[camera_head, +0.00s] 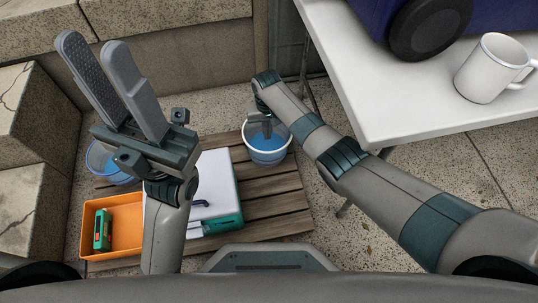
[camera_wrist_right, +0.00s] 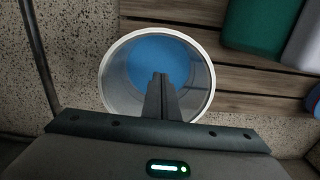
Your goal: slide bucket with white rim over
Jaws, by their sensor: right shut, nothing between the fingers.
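The bucket with a white rim (camera_head: 267,157) stands upright at the back edge of the wooden pallet, with a blue inside bottom. My right gripper (camera_head: 267,131) reaches down into its opening. In the right wrist view the bucket's rim (camera_wrist_right: 104,90) surrounds the shut, empty fingers (camera_wrist_right: 160,80); I cannot tell whether they touch the wall. My left gripper (camera_head: 94,43) is raised at the left, its fingers apart and empty. A second bucket with a blue rim (camera_head: 97,163) is partly hidden behind it.
The pallet (camera_head: 270,190) also holds an orange tray (camera_head: 88,240) with a green item (camera_head: 102,230), and a white and green box (camera_head: 220,175). A white table (camera_head: 400,105) with a mug (camera_head: 490,70) stands at the right. Stone blocks (camera_head: 30,120) border the left.

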